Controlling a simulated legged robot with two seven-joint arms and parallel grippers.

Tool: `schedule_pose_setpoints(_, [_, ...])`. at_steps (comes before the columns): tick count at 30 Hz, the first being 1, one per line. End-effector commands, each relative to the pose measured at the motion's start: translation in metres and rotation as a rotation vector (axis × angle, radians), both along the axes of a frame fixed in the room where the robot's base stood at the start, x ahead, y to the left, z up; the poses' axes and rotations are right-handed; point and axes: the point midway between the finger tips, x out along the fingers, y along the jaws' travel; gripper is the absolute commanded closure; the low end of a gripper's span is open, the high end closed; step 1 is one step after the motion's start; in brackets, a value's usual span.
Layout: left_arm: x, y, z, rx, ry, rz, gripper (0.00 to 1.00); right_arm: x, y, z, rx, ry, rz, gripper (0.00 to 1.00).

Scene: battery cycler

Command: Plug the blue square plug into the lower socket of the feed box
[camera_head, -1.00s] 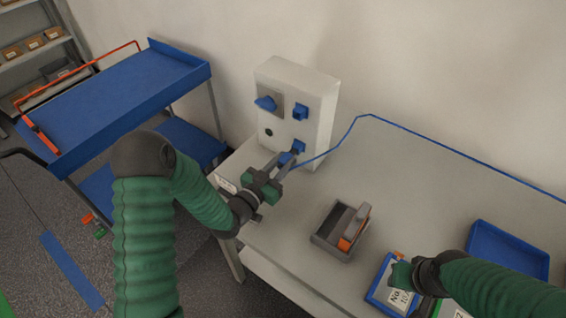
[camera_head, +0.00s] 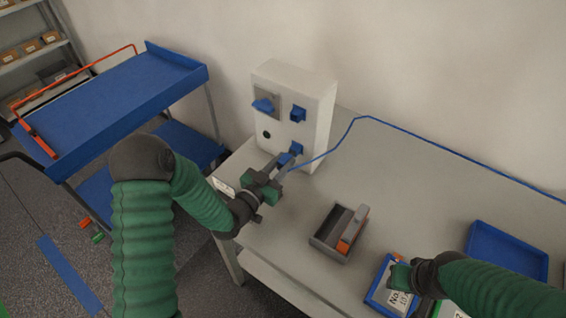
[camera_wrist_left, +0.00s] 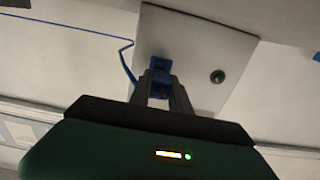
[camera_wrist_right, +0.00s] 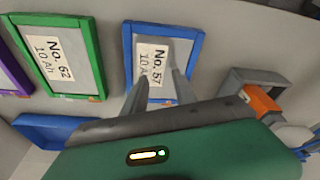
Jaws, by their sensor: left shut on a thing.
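The feed box (camera_head: 288,85) is a pale upright box at the back of the table. My left gripper (camera_head: 286,162) is shut on the blue plug (camera_head: 284,158), right in front of the lower socket. In the left wrist view the plug (camera_wrist_left: 161,81) overlaps the socket (camera_wrist_left: 160,63); I cannot tell whether it is inside. My right gripper (camera_wrist_right: 160,85) is open and empty above a blue-framed tray (camera_wrist_right: 188,35).
The blue cable (camera_head: 430,133) runs from the plug along the table's back edge. A grey bin with an orange-marked part (camera_head: 329,243) and an empty blue tray (camera_head: 505,250) stand on the table (camera_head: 400,190). A blue cart (camera_head: 130,95) stands at left.

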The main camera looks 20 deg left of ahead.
Motion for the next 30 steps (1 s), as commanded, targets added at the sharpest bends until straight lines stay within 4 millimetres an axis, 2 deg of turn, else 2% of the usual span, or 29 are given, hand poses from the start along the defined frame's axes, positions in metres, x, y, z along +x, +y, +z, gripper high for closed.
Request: schedule_pose_setpoints(30, [0.011, -0.004, 0.000, 0.001, 0.000, 0.000, 0.99, 0.000, 0.000, -0.005, 0.000, 0.000, 0.000, 0.66])
